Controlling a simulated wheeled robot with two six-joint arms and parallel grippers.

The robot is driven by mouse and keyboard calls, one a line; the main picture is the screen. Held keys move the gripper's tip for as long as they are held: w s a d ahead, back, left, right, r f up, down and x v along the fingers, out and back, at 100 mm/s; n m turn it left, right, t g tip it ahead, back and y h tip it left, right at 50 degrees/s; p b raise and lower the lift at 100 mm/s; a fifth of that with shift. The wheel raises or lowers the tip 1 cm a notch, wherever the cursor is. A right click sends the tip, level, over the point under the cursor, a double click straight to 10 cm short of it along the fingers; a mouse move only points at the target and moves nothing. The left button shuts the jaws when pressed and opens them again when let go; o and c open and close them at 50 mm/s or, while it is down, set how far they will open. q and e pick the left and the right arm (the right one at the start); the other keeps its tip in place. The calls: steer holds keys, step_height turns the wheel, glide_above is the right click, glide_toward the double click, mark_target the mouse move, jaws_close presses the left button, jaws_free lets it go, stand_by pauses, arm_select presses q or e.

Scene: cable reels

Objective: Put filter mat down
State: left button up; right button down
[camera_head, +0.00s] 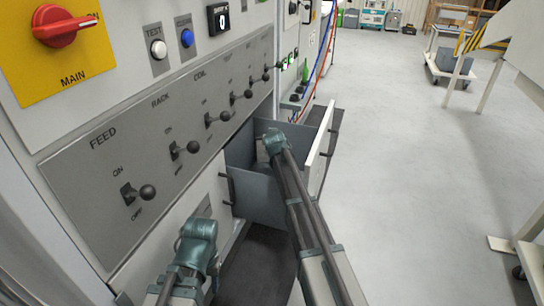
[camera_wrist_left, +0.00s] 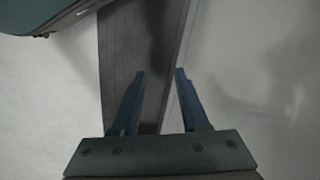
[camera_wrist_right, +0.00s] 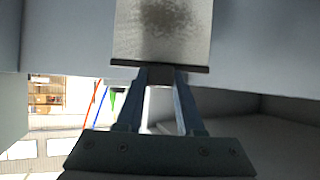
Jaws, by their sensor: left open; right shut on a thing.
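The filter mat (camera_wrist_right: 163,28) shows in the right wrist view as a pale grey panel with a speckled darker patch and a dark lower edge. My right gripper (camera_wrist_right: 161,76) is shut on that edge. In the head view my right arm reaches into an open drawer (camera_head: 258,197) in the cabinet. The mat cannot be made out there, and whether it touches the drawer floor cannot be told. My left gripper (camera_wrist_left: 160,76) is open and empty in the left wrist view, over a dark strip. In the head view its fingers are hidden behind my left wrist at the lower left.
The cabinet's switch panel (camera_head: 170,150) with several toggle levers runs along the left. The drawer front (camera_head: 319,150) stands out into the aisle. A dark floor mat (camera_head: 255,265) lies below.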

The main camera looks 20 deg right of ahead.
arm_select(q)
steer(key=shift+f, duration=0.4)
arm_select(e)
steer(key=shift+f, duration=0.45)
arm_select(q)
step_height(320, 180, down, 4)
steer(key=b, duration=0.3)
steer(key=shift+r+b, duration=0.25)
steer(key=shift+b, duration=0.05)
arm_select(e)
step_height(320, 180, down, 3)
steer(key=shift+f, duration=0.2)
steer(key=shift+f+b, duration=0.65)
arm_select(q)
steer(key=shift+f, duration=0.55)
arm_select(e)
steer(key=c, duration=0.5)
jaws_free()
steer(key=shift+r, duration=0.1)
